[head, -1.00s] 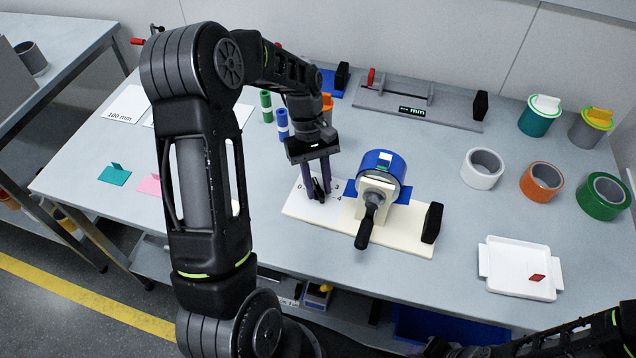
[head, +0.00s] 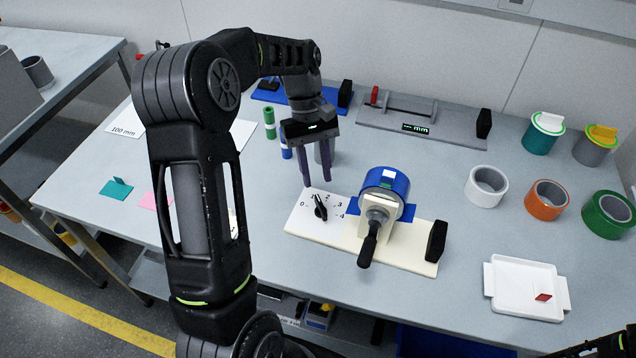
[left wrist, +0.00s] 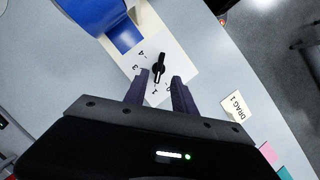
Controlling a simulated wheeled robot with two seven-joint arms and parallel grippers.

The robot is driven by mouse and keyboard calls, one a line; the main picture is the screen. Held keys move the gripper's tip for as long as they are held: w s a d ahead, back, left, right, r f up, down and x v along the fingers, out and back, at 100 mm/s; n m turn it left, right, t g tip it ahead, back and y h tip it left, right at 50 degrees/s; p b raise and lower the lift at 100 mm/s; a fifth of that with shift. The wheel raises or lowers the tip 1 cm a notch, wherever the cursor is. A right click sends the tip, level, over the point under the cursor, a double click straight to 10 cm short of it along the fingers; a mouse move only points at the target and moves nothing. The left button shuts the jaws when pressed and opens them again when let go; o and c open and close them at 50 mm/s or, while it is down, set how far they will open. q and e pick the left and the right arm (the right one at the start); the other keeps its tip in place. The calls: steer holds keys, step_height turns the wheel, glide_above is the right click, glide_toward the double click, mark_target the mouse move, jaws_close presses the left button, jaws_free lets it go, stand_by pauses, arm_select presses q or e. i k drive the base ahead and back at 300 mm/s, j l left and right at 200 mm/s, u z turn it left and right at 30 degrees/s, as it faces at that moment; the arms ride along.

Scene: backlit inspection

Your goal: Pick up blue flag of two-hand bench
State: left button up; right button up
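I cannot make out a separate blue flag; part of the left table is behind my left arm. The bench fixture has a cream base (head: 410,255), a blue drum (head: 388,183) with blue pieces at its sides, and a black-handled crank (head: 368,245). A black dial knob (head: 320,207) stands on its white numbered plate, which also shows in the left wrist view (left wrist: 172,60). My left gripper (head: 316,172) is open and empty, above and behind the plate. In the left wrist view its fingers (left wrist: 158,88) are apart, with the knob beyond them.
A teal flag (head: 117,188) and a pink flag (head: 150,201) lie at left. A white tray (head: 520,306) with a red flag (head: 543,297) is at right. Tape rolls (head: 548,199) stand behind it. A grey gauge fixture (head: 450,127) is at the back.

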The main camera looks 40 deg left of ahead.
mark_target(387, 180)
steer(key=k, duration=1)
